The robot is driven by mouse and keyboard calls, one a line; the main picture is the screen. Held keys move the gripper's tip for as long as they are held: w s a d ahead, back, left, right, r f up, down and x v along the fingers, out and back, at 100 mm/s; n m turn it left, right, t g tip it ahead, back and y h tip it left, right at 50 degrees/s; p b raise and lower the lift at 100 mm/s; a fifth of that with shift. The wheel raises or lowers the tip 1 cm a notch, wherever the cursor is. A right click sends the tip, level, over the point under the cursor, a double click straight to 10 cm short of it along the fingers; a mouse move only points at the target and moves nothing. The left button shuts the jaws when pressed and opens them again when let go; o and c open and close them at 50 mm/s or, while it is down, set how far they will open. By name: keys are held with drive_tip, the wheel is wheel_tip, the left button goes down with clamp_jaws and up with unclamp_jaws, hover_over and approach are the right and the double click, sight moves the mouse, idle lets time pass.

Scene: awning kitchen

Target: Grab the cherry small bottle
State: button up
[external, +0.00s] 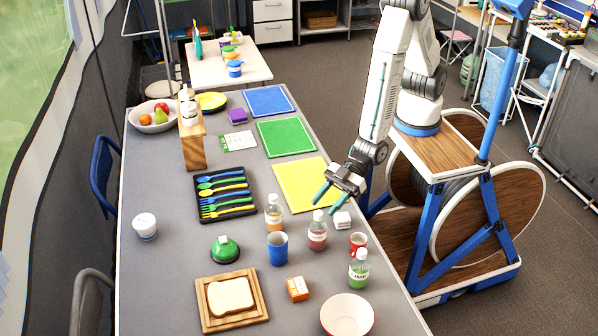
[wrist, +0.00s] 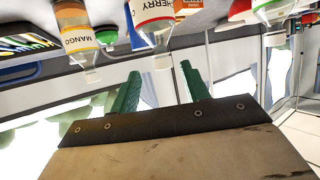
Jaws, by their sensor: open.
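The cherry small bottle (external: 317,234) stands upright on the grey table in the external view, clear with red contents and a white cap. It also shows upside down at the top of the wrist view (wrist: 151,18), its label partly reading "HERRY". My gripper (external: 325,205) is open and empty, just above and to the right of the bottle, fingers slanting down toward it. In the wrist view, the green fingers (wrist: 160,70) lie on either side of the line to the bottle's cap. The bottle's body is not between them.
A mango bottle (external: 274,213), blue cup (external: 277,249), red cup (external: 358,242) and small white box (external: 342,220) stand close around the cherry bottle. A green-filled bottle (external: 358,270) is nearer the front. The yellow mat (external: 296,183) behind is bare.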

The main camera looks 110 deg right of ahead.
sight(318, 213)
drive_tip(key=x, duration=0.4)
drive_tip(key=shift+a+f, duration=0.25)
drive_tip(key=shift+a, duration=0.05)
clamp_jaws()
